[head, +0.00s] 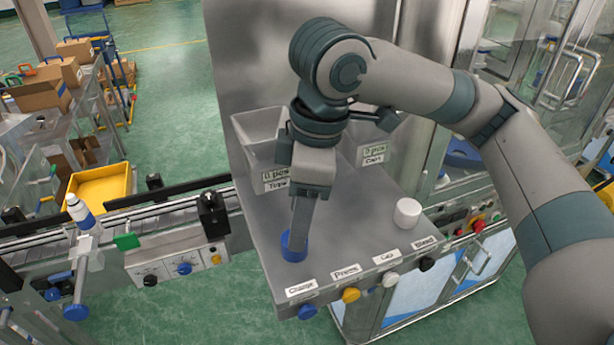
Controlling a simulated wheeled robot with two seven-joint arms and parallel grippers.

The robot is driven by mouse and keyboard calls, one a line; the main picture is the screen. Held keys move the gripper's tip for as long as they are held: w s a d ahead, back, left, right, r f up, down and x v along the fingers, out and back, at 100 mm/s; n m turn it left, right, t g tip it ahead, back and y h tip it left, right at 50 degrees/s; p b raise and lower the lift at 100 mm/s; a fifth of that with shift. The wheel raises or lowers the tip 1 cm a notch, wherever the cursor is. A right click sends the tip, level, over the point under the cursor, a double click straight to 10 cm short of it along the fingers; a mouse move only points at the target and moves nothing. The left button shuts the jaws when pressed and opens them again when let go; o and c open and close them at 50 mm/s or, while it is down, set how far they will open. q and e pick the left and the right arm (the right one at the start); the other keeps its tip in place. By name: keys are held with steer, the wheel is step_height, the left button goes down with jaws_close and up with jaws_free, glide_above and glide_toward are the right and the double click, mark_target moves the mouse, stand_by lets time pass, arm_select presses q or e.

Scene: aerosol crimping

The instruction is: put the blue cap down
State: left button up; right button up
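The blue cap (290,254) is at the front left of the grey metal worktop (350,225), at the tip of my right gripper (299,244). It looks to be at or very near the surface; a small gap underneath cannot be ruled out. My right gripper points down, and its finger covers the upper right part of the cap. The fingers line up in this view, so I cannot tell whether they are closed on the cap or apart. My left gripper is not in view.
A white cap (407,212) stands at the worktop's right. Two labelled bins (262,135) are at the back, partly behind my arm. Labelled buttons (351,295) line the front edge. A conveyor (150,218) with a white and blue can (80,212) is at left. The worktop's middle is clear.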

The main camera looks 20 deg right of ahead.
step_height(320, 180, up, 8)
steer(key=d+b, duration=0.1)
steer(key=shift+s+r+b, duration=0.2)
steer(key=shift+s+b, duration=0.05)
steer(key=shift+b, duration=0.15)
